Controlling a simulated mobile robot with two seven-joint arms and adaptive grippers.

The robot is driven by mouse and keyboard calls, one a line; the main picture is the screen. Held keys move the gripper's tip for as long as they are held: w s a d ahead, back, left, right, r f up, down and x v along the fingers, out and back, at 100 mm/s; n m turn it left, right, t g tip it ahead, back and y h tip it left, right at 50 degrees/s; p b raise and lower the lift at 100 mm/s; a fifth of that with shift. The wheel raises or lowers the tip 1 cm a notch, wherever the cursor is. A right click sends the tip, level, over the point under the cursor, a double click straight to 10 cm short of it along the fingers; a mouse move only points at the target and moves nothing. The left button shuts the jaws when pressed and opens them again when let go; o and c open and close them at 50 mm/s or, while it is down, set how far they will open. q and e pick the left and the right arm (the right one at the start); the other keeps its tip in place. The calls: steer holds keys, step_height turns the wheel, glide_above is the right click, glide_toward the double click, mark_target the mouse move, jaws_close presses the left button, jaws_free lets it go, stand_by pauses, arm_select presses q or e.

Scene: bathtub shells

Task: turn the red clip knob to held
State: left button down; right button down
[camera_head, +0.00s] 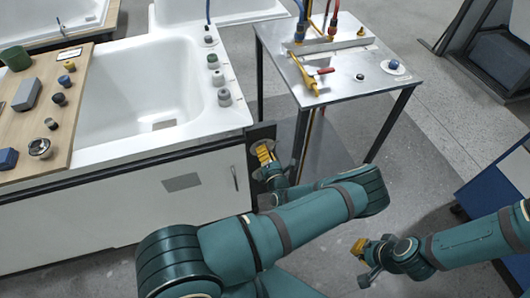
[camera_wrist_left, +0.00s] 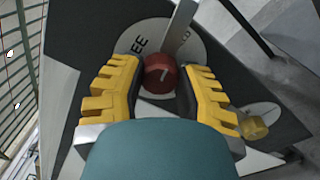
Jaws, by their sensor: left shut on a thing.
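The red clip knob (camera_wrist_left: 159,82) shows in the left wrist view, between the yellow fingers of my left gripper (camera_wrist_left: 160,68). It has a pale mark on its face and sits on a round light plate (camera_wrist_left: 143,38). The letters "EE" show left of a flat grey bar (camera_wrist_left: 181,24); other lettering right of it is partly hidden. In the head view my left gripper (camera_head: 264,153) is at the dark panel (camera_head: 262,133) on the tub's end, and the knob is hidden there. My right gripper (camera_head: 360,248) hangs empty over the floor; its opening is unclear.
A yellow knob (camera_wrist_left: 254,128) is close right of my left gripper in the wrist view. The white tub (camera_head: 130,95) stands left, with a wooden board (camera_head: 75,95) of parts across it. A metal table (camera_head: 345,80) with hoses stands behind the panel.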

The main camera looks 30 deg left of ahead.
arm_select(q)
steer(key=shift+w+m, duration=0.1)
steer(key=shift+m, duration=1.1)
steer(key=c, duration=0.6)
jaws_free()
steer(key=shift+o, duration=0.2)
steer(key=v, duration=1.2)
